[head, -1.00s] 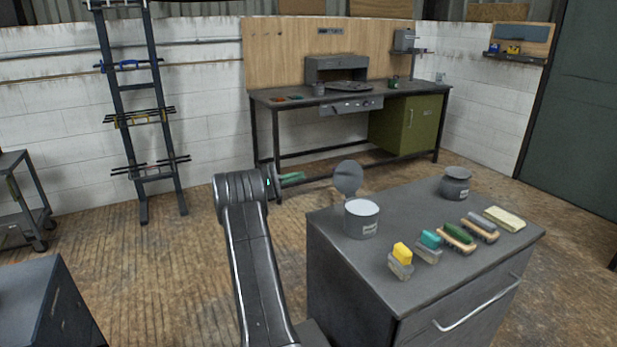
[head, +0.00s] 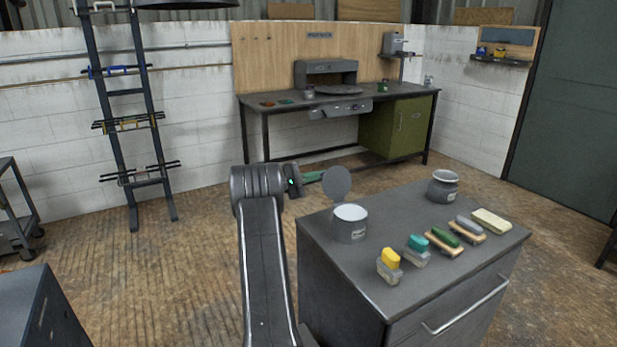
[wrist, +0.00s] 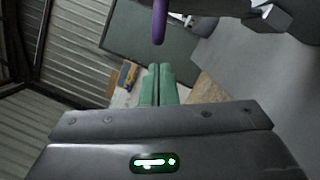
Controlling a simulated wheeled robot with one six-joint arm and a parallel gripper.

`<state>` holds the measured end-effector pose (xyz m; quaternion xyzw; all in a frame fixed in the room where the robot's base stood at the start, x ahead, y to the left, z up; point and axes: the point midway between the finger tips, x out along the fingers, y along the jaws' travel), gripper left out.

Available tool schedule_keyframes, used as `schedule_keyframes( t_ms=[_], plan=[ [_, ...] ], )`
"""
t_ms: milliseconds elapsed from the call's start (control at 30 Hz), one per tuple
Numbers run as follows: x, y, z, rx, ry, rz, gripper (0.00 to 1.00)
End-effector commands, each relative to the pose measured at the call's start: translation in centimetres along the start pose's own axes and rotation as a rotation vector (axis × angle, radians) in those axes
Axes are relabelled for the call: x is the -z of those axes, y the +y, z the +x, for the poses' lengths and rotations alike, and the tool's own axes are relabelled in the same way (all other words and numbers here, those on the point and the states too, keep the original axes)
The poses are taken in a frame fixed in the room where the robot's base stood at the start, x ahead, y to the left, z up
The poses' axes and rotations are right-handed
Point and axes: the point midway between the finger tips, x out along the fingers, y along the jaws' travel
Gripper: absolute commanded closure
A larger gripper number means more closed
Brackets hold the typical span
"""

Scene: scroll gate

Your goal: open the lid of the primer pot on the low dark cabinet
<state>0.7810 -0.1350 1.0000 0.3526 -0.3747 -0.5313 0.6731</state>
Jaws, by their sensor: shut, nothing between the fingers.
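The low dark cabinet (head: 345,270) stands at the front right in the head view. On its left rear part is a grey pot (head: 350,231) with a white top and a small label too small to read. Its round grey lid (head: 337,183) stands upright at the pot's back edge, so this pot is open. A second, rounder grey pot (head: 443,188) is at the far corner. My gripper (head: 320,176) has green fingers and is shut and empty, just left of the raised lid; I cannot tell whether they touch. The fingers also show in the wrist view (wrist: 158,85).
A yellow-topped block (head: 390,265), a teal-topped block (head: 417,250), brushes (head: 444,242) and a folded cloth (head: 491,221) line the cabinet's front. A workbench (head: 280,101) is behind. A purple rod (wrist: 159,22) shows beyond my fingertips in the wrist view.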

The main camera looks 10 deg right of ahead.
Motion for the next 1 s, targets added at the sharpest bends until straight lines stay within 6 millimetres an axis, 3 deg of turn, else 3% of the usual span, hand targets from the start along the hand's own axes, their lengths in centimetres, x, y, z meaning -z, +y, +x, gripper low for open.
schedule_keyframes(
  t_ms=[200,667,1000],
  plan=[
    [-1.3,0.0,0.3,0.000,-0.001,0.000,1.00],
    [-1.5,-0.1,0.4,0.003,-0.001,0.008,1.00],
    [-2.8,0.2,0.7,0.044,-0.001,0.159,1.00]
  ],
)
